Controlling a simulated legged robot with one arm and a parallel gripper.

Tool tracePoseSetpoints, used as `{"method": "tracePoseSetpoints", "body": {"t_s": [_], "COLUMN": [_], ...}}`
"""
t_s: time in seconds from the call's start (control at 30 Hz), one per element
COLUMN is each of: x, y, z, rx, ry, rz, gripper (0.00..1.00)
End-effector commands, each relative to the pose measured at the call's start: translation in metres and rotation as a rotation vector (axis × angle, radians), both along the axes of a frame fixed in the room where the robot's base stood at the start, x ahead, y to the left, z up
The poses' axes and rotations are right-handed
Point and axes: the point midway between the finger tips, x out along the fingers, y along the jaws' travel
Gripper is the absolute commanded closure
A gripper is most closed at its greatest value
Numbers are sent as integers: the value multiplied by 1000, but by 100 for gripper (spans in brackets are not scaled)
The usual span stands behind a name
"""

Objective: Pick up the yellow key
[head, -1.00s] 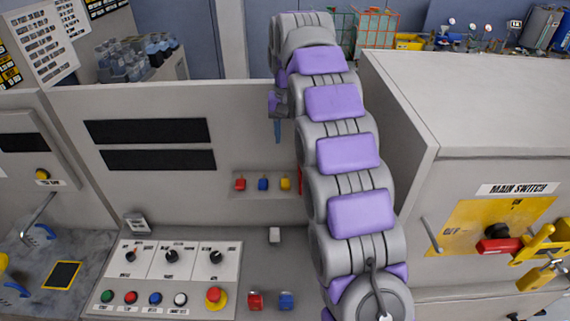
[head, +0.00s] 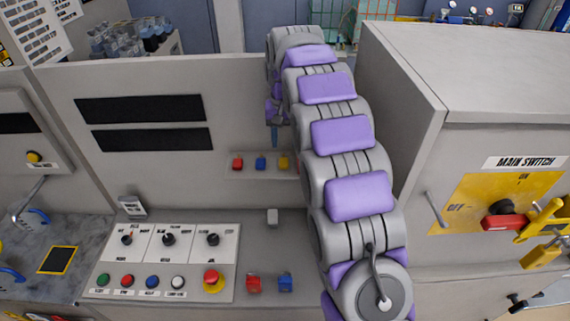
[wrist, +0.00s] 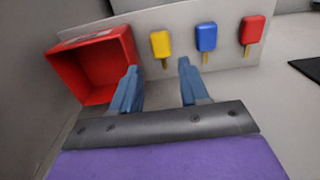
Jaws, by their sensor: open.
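The yellow key (head: 284,161) hangs on the small grey shelf panel, the rightmost of three keys in the head view and close beside my arm. In the wrist view the yellow key (wrist: 160,44) is upright against the light panel, ahead of the gap between my fingers. My gripper (wrist: 158,72) is open with nothing between its blue fingers. In the head view only part of my gripper (head: 274,135) shows, above the keys.
A blue key (wrist: 206,38) and a red key (wrist: 252,30) hang right of the yellow one in the wrist view. A red open box (wrist: 95,62) is at left. A control panel (head: 160,262) with buttons and a main switch (head: 503,222) flank my arm.

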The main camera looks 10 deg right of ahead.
Motion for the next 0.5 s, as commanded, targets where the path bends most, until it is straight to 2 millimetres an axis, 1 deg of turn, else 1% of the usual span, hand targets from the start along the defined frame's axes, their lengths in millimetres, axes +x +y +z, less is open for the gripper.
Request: {"method": "tracePoseSetpoints", "body": {"t_s": [0.03, 0.1, 0.37, 0.47, 0.5], "x": [-1, -1, -1, -2, -2], "y": [0, 0, 0, -1, -2], "z": [-7, -13, -23, -34, -40], "rx": [0, 0, 0, 0, 0], "ry": [4, 1, 1, 2, 2], "rz": [0, 0, 0, 0, 0], "gripper": [55, 55, 55, 55, 55]}}
